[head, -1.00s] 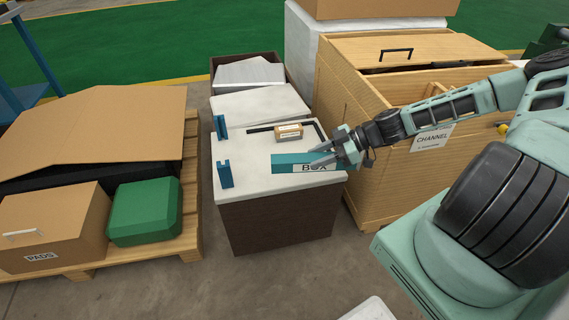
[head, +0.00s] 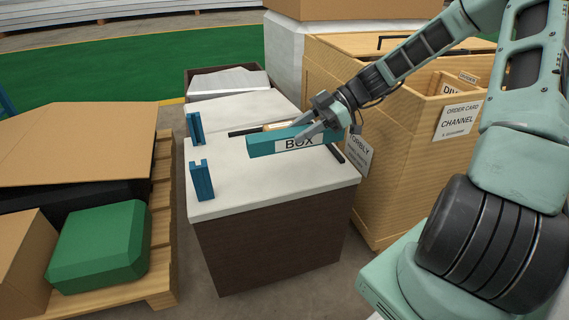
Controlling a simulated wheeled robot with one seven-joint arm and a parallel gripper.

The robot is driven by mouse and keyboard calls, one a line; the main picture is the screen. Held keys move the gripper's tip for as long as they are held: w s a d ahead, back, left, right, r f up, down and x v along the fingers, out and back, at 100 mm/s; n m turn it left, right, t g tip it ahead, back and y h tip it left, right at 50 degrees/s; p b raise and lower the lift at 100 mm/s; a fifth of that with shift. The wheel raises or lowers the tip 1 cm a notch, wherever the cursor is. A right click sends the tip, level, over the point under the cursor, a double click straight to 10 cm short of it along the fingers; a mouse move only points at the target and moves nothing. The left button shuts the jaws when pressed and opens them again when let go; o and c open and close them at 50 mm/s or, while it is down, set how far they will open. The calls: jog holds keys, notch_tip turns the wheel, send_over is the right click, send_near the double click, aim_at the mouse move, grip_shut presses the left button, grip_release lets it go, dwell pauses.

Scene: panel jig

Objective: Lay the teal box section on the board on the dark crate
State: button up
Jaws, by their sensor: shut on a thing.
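The teal box section (head: 264,144) has a white label reading BOX. My gripper (head: 322,133) is shut on it near its right end. The section is held roughly level and seems to be above the white board (head: 245,190), though the gap is hard to judge. The board lies on top of the dark crate (head: 272,247). Two blue notched brackets stand on the board's left side, one farther (head: 195,129) and one nearer (head: 202,181). The section's left end is to the right of both, apart from them.
Behind the section, a black bar (head: 243,133) and a partly hidden tan piece (head: 277,127) lie on the board. A wooden bin (head: 400,180) with cards stands close on the right. A pallet with a green case (head: 100,240) is at left. The board's front is clear.

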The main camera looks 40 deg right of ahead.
notch_tip(320, 180, down, 10)
jog(key=b, duration=0.4)
jog(key=shift+r, duration=0.15)
jog(key=o, duration=1.2)
jog(key=shift+c, duration=0.2)
